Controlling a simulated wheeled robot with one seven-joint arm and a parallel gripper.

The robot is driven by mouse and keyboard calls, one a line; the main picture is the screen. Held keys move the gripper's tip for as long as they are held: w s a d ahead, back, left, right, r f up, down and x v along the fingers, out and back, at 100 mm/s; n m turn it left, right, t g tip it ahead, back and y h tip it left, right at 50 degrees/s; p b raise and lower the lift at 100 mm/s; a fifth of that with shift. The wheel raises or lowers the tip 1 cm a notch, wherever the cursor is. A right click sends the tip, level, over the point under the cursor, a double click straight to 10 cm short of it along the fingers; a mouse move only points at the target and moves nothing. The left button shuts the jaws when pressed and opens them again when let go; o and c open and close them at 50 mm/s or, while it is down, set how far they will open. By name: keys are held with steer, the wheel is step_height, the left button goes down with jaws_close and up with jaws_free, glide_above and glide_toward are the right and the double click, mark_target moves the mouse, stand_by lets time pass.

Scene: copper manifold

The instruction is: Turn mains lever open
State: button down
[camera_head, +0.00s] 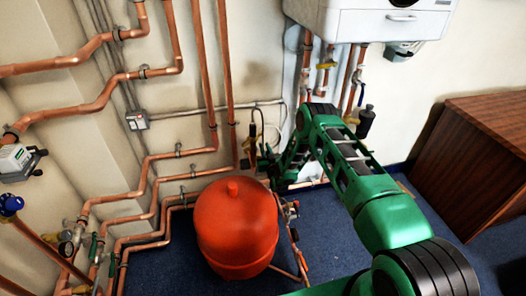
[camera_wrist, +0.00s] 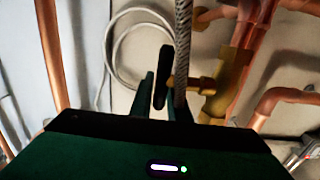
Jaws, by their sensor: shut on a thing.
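The mains lever (camera_wrist: 163,78) is a dark, narrow handle in the middle of the wrist view, standing nearly upright in the picture. It sits in front of a brass valve stem (camera_wrist: 190,83) that joins a brass body and copper pipe to its right. My gripper (camera_wrist: 159,95) is shut on the lever, with one dark finger on each side of it. In the head view my gripper (camera_head: 266,163) is by the wall, right of the copper pipes and behind the red tank. The lever is too small and dark to make out there.
A braided hose (camera_wrist: 183,45) runs down close beside the lever, and a white cable loops behind. The red tank (camera_head: 237,226) stands on the blue floor left of my arm. A white boiler (camera_head: 375,20) hangs above. A wooden cabinet (camera_head: 480,165) stands at right.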

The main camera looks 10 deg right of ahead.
steer(key=shift+f, duration=0.1)
steer(key=c, duration=1.7)
jaws_free()
steer(key=s, duration=1)
steer(key=shift+s+r, duration=0.2)
steer(key=shift+s, duration=0.2)
